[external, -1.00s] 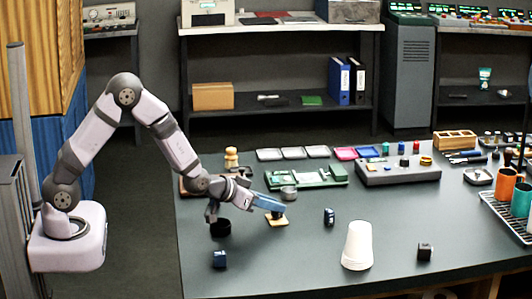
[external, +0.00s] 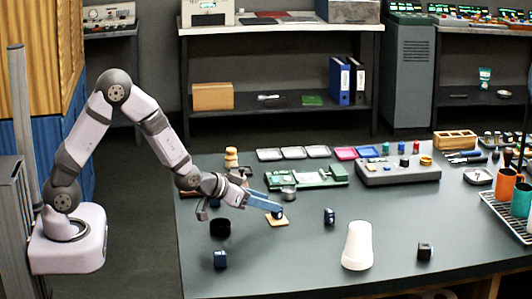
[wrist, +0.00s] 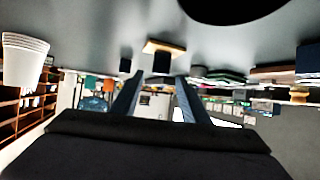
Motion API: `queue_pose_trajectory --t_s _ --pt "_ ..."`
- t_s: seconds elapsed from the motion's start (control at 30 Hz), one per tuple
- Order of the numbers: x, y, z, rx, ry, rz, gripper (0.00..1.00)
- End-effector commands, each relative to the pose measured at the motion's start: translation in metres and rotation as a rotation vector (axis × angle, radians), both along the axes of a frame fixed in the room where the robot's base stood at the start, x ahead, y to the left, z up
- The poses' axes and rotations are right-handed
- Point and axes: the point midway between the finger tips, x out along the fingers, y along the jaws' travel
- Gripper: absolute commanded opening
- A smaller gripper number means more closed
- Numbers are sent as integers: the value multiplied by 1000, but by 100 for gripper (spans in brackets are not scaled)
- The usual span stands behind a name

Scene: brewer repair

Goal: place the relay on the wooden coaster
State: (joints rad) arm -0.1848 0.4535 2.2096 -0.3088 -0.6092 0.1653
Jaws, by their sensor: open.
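A small dark blue block (external: 278,215), which looks like the relay, sits on the wooden coaster (external: 277,223). In the wrist view, which is upside down, the relay (wrist: 162,63) rests on the coaster (wrist: 163,46). My gripper (external: 272,207) is beside the relay, with its blue fingers low and tilted down toward the coaster. In the wrist view the fingers of my gripper (wrist: 157,80) are spread apart, with the relay beyond their tips. Contact cannot be made out.
Similar dark blocks stand at front left (external: 220,260), right of the coaster (external: 329,216) and far right (external: 424,251). A black round dish (external: 220,228) is left of the coaster. A white cup stack (external: 357,246) stands at front right. A green device (external: 305,178) lies behind.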

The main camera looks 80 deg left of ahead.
Motion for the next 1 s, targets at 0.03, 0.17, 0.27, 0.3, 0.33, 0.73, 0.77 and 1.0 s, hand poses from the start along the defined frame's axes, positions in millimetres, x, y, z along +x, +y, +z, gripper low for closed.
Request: queue_pose_trajectory --t_s 0.03,0.17,0.27,0.3,0.33,0.73,0.77,1.0 --pt "-6 -3 4 -1 -2 0 41" --pt "-23 -10 14 0 -3 0 41" --pt "-36 -15 22 1 -3 -1 41" --pt "-40 -17 24 0 -2 -2 41" --pt "-44 -18 26 -1 -2 0 41" --pt "-73 -30 42 0 0 0 41" --pt "-73 -30 43 0 0 0 41" --pt "-75 -30 44 0 1 0 41"
